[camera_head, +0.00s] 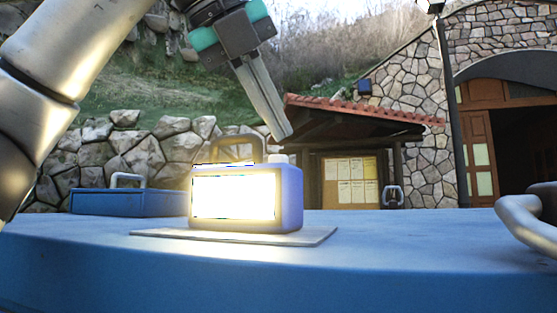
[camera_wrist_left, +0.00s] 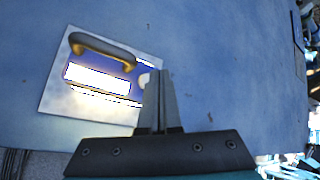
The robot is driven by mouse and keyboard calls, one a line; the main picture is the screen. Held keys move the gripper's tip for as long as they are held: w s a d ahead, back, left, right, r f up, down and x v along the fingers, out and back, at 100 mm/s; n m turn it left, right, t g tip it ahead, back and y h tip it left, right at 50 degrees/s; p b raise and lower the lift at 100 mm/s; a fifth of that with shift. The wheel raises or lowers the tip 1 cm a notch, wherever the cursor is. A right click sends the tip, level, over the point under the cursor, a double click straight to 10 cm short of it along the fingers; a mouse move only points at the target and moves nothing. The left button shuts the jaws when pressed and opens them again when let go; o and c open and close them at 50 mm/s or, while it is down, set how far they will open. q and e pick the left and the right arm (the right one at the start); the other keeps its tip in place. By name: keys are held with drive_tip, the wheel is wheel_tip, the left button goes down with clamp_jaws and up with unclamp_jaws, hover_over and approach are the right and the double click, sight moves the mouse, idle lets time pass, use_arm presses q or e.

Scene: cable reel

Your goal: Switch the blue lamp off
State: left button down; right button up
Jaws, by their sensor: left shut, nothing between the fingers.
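The blue lamp (camera_head: 292,198) stands upright on a thin pale plate (camera_head: 315,236) on the table. Its front panel glows bright white-yellow, so it is lit. It has an arched handle on top, seen in the left wrist view as a dark curved bar (camera_wrist_left: 103,47). A small pale knob (camera_head: 277,158) sits on the lamp's top at the right; it also shows in the left wrist view (camera_wrist_left: 143,80), beside my fingers. My left gripper (camera_head: 284,137) is shut and empty, pointing down just above the knob, seemingly apart from it. My right gripper is not in view.
A blue case (camera_head: 130,203) with a pale handle lies at the left behind the lamp. A thick grey curved handle (camera_head: 530,222) stands at the right edge. The blue table (camera_head: 400,250) is clear between the lamp and that handle.

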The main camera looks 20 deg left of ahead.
use_arm(q)
drive_tip(key=shift+f+b, duration=0.3)
drive_tip(key=shift+f, duration=0.15)
drive_tip(key=shift+f+b, duration=0.4)
drive_tip(key=shift+f, duration=0.1)
idle(0.6)
drive_tip(key=shift+r, duration=0.1)
drive_tip(key=shift+r+p, duration=0.9)
drive_tip(key=shift+p, duration=0.1)
wheel_tip(320, 180, up, 2)
drive_tip(key=shift+r+p, duration=0.25)
drive_tip(key=shift+p, duration=1)
drive_tip(key=shift+r, duration=1.75)
